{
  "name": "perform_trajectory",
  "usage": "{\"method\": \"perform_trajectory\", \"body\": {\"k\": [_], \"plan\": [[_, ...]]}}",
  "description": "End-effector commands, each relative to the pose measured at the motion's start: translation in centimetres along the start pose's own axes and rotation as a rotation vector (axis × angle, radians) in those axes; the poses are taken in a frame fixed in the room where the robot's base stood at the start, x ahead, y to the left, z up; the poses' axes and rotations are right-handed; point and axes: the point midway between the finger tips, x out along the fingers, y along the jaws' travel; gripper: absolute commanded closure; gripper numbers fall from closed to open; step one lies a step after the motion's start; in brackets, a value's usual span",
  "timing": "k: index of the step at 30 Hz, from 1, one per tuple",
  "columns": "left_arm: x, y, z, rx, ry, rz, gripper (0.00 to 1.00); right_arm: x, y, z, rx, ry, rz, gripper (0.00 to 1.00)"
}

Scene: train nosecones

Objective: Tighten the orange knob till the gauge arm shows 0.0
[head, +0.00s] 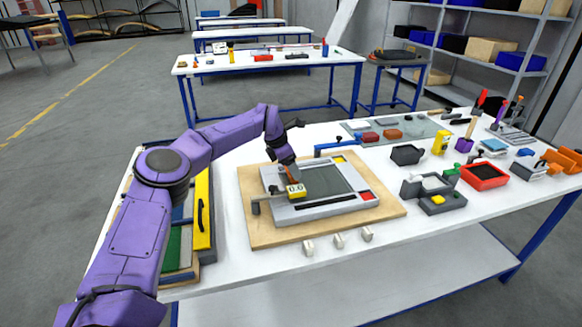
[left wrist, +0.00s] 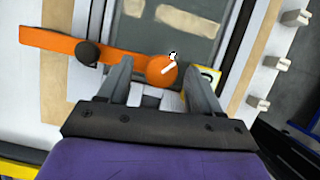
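A grey frame device (head: 330,206) with a dark glass panel lies on a wooden board (head: 255,237). A yellow block marked 0.0 (head: 296,190) shows at its left side, just below my left gripper (head: 291,178). In the left wrist view, the round orange knob (left wrist: 161,70) bears a white pointer mark. It lies between the tips of my left gripper (left wrist: 158,75), which is open with a visible gap on each side. An orange bar (left wrist: 55,40) with a black knob (left wrist: 87,53) extends left of it. A yellow part (left wrist: 212,72) sits behind the right finger. The right gripper is out of view.
A yellow-edged case (head: 203,215) lies left of the board. Grey fixtures (head: 436,193), a red tray (head: 484,176) and tools fill the right side of the table.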

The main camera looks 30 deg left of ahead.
Motion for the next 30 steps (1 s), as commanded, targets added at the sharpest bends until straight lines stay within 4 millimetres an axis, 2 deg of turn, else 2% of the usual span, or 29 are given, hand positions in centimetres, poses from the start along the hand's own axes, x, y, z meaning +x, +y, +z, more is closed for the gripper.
{"method": "perform_trajectory", "body": {"k": [8,11,18,21,25,30], "plan": [[-0.4,0.0,0.0,0.001,-0.001,-0.001,0.36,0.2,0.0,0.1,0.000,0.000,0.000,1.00],[-2.0,0.0,0.0,0.001,-0.004,0.001,0.36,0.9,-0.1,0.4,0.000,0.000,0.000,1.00],[-7.7,0.1,0.0,0.001,-0.003,0.001,0.36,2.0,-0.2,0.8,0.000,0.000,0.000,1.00],[-9.4,0.0,0.0,0.000,-0.001,0.000,0.36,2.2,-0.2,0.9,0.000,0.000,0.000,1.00],[-10.4,0.0,0.0,-0.001,0.001,-0.001,0.36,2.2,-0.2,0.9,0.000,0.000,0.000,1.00],[-10.5,0.1,0.0,-0.001,0.001,-0.001,0.36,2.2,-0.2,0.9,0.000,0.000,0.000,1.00]]}}
